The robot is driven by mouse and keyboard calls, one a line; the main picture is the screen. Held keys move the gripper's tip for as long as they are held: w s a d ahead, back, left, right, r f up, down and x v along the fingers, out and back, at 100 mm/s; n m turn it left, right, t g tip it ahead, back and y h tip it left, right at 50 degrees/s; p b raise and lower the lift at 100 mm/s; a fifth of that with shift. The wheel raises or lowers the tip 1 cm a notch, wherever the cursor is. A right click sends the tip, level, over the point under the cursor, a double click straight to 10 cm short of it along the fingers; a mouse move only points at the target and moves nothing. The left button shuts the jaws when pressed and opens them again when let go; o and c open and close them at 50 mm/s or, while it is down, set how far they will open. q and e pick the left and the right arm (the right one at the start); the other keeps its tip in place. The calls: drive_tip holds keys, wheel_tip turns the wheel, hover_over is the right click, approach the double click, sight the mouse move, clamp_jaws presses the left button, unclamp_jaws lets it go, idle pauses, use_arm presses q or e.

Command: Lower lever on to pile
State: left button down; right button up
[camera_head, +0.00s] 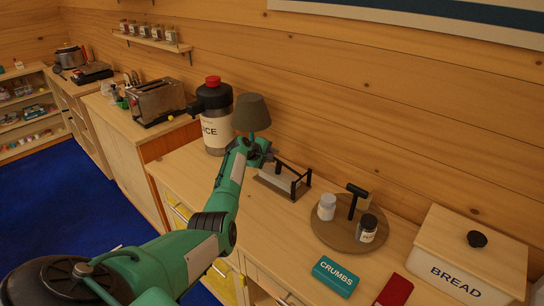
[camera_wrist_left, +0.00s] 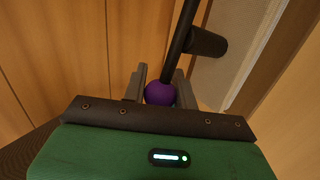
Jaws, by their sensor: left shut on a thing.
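A napkin holder (camera_head: 268,188) with black posts and rails stands on the counter by the wall, a pale pile (camera_head: 277,180) in it. My left gripper (camera_head: 262,154) is at the holder's left end, above the counter. In the left wrist view, my left gripper (camera_wrist_left: 160,88) is shut on the purple knob (camera_wrist_left: 160,94) of the black lever (camera_wrist_left: 181,42), one finger on each side. A short black cylinder (camera_wrist_left: 207,42) sticks out beside the rod. A pale surface, perhaps the pile (camera_wrist_left: 245,45), lies to its right. The lever is mostly hidden in the head view. My right gripper is not in view.
Bare counter lies between holder and board.

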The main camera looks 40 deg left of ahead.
use_arm(q)
drive_tip(key=c, duration=1.1)
unclamp_jaws()
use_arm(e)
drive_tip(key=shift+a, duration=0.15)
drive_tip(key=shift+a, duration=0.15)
use_arm(q)
drive_tip(key=shift+s+a+r, duration=0.1)
drive_tip(key=shift+s+r, duration=0.15)
drive_tip(key=shift+s, duration=0.15)
drive_tip(key=b+v, duration=0.1)
drive_tip(key=v, duration=1.1)
drive_tip(key=shift+s+r, duration=0.25)
drive_tip(key=shift+s, duration=0.1)
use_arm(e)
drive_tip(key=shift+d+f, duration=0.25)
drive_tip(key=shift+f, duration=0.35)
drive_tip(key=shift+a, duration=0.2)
use_arm(q)
drive_tip(key=shift+f, duration=0.1)
